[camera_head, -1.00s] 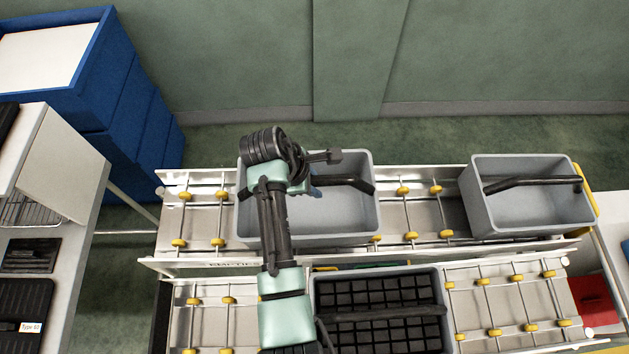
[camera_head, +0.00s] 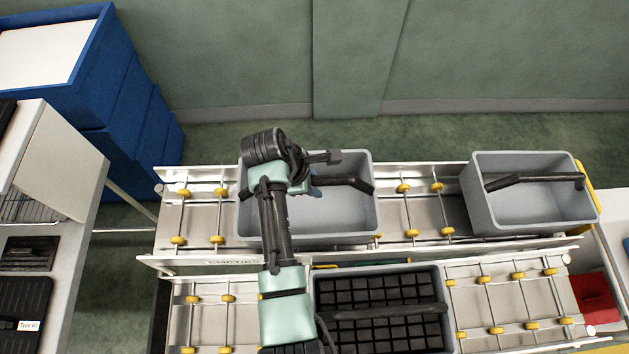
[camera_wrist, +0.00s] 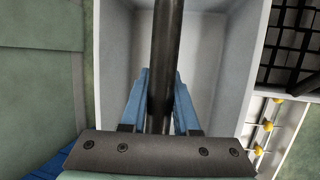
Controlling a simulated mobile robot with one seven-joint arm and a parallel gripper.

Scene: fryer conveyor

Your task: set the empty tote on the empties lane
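The empty grey tote (camera_head: 345,215) sits on the back lane, whose front rail carries an EMPTIES label (camera_head: 233,262). It looks level, and its inside is bare. Its black handle (camera_head: 345,181) stands across the top. My gripper (camera_head: 314,190) is over the left-middle of this tote, partly hidden by my wrist in the head view. In the wrist view my gripper's blue fingers (camera_wrist: 160,88) lie close along both sides of the dark handle (camera_wrist: 166,40), shut on it. The tote's inside (camera_wrist: 207,60) shows behind them. My arm hides the tote's front-left part.
Another grey tote (camera_head: 530,210) stands at the right end of the same lane, with rollers (camera_head: 421,210) between the two. On the front lane a tote holding a black grid (camera_head: 380,290) stands close by. Blue crates (camera_head: 120,90) are at back left.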

